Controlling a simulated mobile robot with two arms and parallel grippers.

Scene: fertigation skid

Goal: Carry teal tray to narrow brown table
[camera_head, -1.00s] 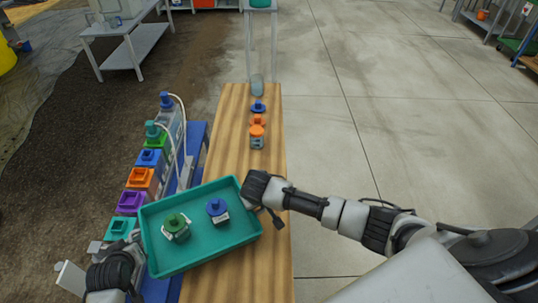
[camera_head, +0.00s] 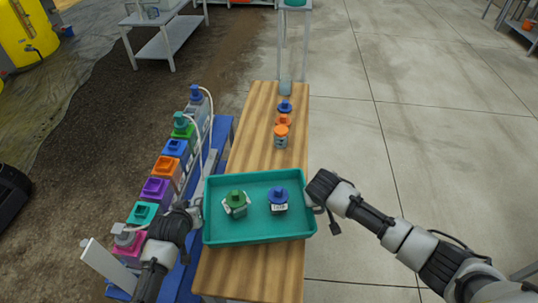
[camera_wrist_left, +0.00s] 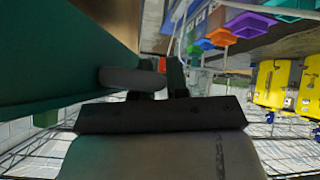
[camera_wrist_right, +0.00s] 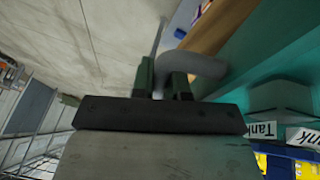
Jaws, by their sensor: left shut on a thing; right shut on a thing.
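The teal tray (camera_head: 258,228) is over the near part of the narrow brown table (camera_head: 262,155) in the head view. I cannot tell whether it touches the tabletop. Inside stand a green-capped container (camera_head: 236,203) and a blue-capped, labelled container (camera_head: 278,200), both upright. My left gripper (camera_head: 197,212) is shut on the tray's left side; in the left wrist view its fingers (camera_wrist_left: 172,82) hold a grey handle on the tray. My right gripper (camera_head: 314,203) is shut on the right side; the right wrist view shows its fingers (camera_wrist_right: 163,80) at a grey handle.
A row of colored-capped units (camera_head: 160,180) stands on a blue base left of the table. Small bottles with blue (camera_head: 285,106) and orange caps (camera_head: 281,135) stand on the table's far half. Clear concrete floor (camera_head: 420,120) lies to the right.

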